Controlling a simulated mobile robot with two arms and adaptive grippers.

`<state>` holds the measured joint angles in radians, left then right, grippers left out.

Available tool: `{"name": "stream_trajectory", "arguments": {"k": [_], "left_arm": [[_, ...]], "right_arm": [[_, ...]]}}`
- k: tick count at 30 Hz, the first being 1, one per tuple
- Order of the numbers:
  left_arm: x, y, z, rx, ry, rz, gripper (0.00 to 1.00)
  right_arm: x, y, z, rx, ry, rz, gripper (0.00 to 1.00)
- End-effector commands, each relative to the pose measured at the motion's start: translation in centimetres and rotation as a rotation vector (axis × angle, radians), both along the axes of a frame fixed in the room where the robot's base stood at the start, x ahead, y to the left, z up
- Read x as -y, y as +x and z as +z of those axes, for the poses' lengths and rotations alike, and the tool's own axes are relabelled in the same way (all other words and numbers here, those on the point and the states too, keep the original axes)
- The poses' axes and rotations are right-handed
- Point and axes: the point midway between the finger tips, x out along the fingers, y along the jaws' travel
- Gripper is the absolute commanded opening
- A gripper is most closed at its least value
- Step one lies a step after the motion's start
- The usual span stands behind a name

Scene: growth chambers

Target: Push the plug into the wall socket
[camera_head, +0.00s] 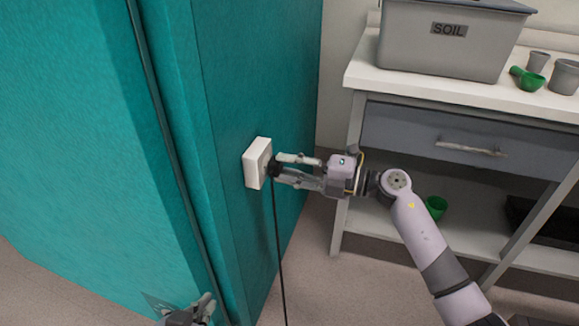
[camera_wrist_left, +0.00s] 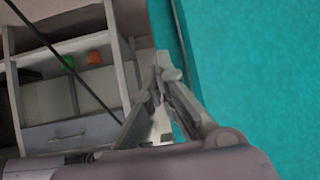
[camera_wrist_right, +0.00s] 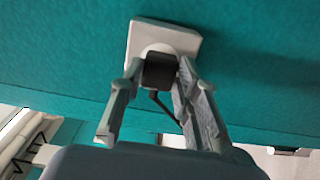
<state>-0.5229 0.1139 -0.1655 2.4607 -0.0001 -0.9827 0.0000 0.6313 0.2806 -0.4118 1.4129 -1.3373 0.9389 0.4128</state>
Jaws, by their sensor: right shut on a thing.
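The white wall socket (camera_head: 257,163) is a square box on the side face of the teal cabinet. My right gripper (camera_head: 276,166) is shut on the black plug (camera_wrist_right: 160,70), held directly in front of the socket. In the right wrist view the plug overlaps the socket's round face (camera_wrist_right: 158,48) and looks lined up with it. How deep it sits cannot be told. The plug's black cord (camera_head: 278,250) hangs down towards the floor. My left gripper (camera_wrist_left: 162,68) is empty, its fingertips together; it also shows at the bottom edge of the head view (camera_head: 208,306).
The teal cabinet (camera_head: 90,130) fills the left. A white bench (camera_head: 440,88) with a grey drawer stands at the right, carrying a grey SOIL bin (camera_head: 445,45), a green scoop (camera_head: 530,80) and pots. A green cup (camera_head: 436,207) sits on its lower shelf.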

Motion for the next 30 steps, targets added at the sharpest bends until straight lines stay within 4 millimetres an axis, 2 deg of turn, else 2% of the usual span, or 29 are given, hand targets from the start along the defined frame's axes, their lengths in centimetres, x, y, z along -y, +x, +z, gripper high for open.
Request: {"name": "stream_trajectory", "arguments": {"k": [21,30], "left_arm": [[-0.7,-1.5,-1.4,-0.091,0.022,0.008,0.00],[-0.7,-1.5,-1.3,-0.089,0.021,0.008,0.00]], "right_arm": [[0.0,0.0,0.0,0.001,-0.001,0.000,0.02],[0.0,0.0,0.0,0.000,0.000,0.000,0.02]]}}
